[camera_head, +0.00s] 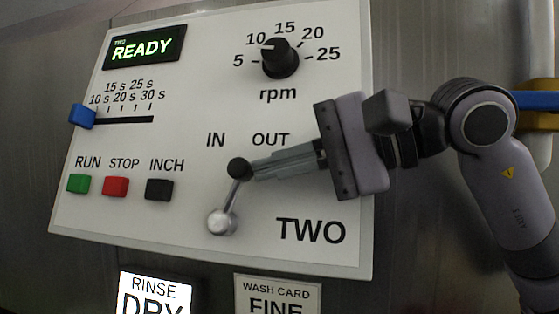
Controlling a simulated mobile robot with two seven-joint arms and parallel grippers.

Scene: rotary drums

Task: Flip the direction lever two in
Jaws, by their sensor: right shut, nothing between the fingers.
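The direction lever is on the white panel marked TWO, below the labels IN and OUT. Its silver round base (221,222) is at the lower end, and a thin rod rises to a black knob (240,168) at the top. The rod leans up and to the right, and the knob sits below the gap between the two labels. My right gripper (256,168) comes in from the right with its fingers shut and empty. The fingertips are at the right side of the black knob and seem to touch it. My left gripper is not in view.
The panel also carries a READY display (144,47), an rpm dial (280,58), a blue slider (82,116), and green (78,184), red (115,187) and black (159,189) buttons. A lit RINSE DRY sign (153,294) and a wash card (278,296) are below.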

